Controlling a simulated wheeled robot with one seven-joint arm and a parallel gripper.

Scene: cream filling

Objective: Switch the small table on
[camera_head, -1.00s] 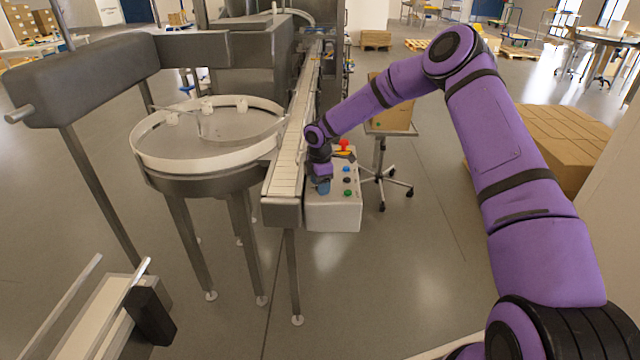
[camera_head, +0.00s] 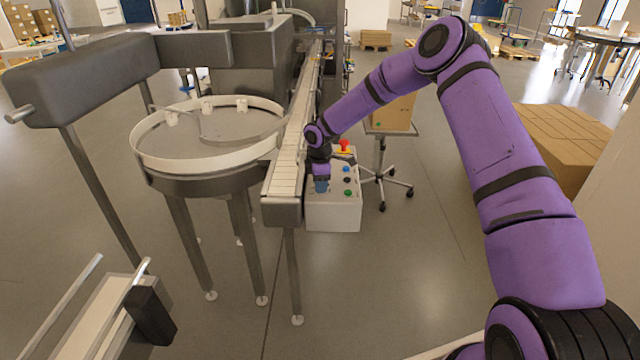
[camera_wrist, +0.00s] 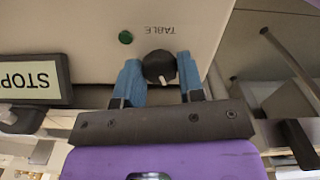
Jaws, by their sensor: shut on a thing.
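The control box (camera_head: 333,217) stands beside the conveyor's near end in the head view. The wrist view shows its pale panel (camera_wrist: 100,25) upside down, with the label TABLE (camera_wrist: 160,30), a green button or lamp (camera_wrist: 125,37) and a black rotary knob (camera_wrist: 158,68) with a light pointer mark. My gripper (camera_wrist: 159,80) has its two blue fingers on either side of this knob, closed on it. In the head view my gripper (camera_head: 321,185) is over the left side of the box's top. The round table (camera_head: 160,160) with a white rim stands left of the conveyor.
A red emergency button (camera_head: 344,145) and several coloured buttons line the box's top, right of my gripper. The conveyor (camera_head: 287,170) runs close on the left. A STOP sign (camera_wrist: 30,80) shows in the wrist view. A wheeled stand with a carton (camera_head: 393,113) is behind.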

